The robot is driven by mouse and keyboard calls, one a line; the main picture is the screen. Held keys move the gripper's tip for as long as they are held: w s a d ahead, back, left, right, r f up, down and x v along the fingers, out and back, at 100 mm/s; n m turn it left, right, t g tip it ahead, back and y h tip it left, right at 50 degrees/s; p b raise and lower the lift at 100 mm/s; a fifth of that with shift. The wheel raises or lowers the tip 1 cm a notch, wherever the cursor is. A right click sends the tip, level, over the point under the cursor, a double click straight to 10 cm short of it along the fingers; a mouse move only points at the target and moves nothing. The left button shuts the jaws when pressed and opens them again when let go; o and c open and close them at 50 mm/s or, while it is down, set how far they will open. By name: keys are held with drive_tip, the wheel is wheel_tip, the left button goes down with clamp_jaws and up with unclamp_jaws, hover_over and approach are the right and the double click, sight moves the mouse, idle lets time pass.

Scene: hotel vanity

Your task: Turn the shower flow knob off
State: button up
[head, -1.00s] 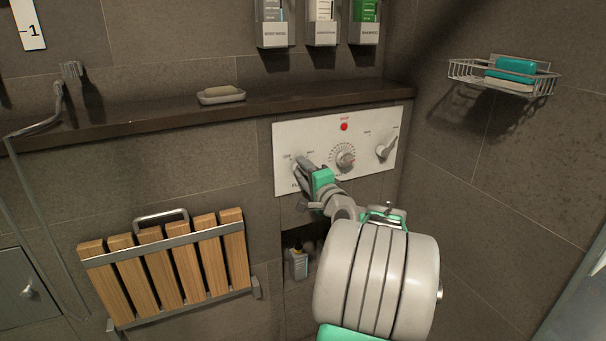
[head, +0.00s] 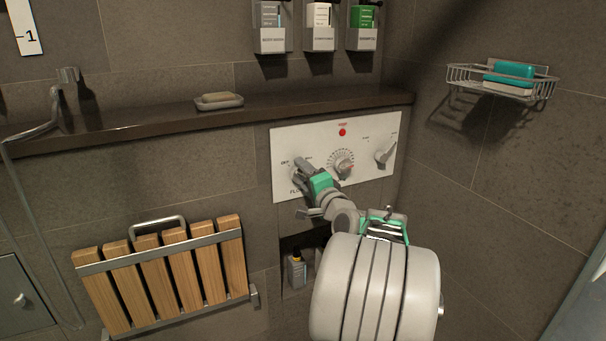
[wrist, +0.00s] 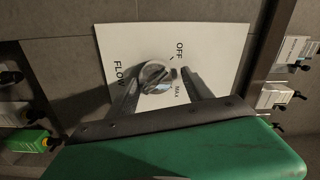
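The flow knob (wrist: 155,77) is a round silver knob with a raised grip bar, on the white control panel (wrist: 222,42). In the wrist view, "FLOW" is to its left, "OFF" above right and "MAX" below right. My gripper (wrist: 160,76) is open, with one dark finger on each side of the knob. A gap shows beside the right finger; contact at the left finger cannot be told. In the head view, my gripper (head: 301,170) is at the left end of the panel and mostly hides the knob.
The panel also has a middle dial (head: 343,162), a right lever knob (head: 385,154) and a red button (head: 342,132). A dark ledge (head: 150,130) runs above. A folded slatted seat (head: 165,270) is lower left. A bottle (head: 297,270) stands in a niche below.

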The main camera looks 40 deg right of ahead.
drive_tip(key=shift+o, duration=0.5)
drive_tip(key=shift+a+f, duration=0.15)
drive_tip(key=shift+a, duration=0.05)
drive_tip(key=p+v, duration=0.1)
drive_tip(key=v, duration=0.6)
drive_tip(key=shift+s, duration=0.4)
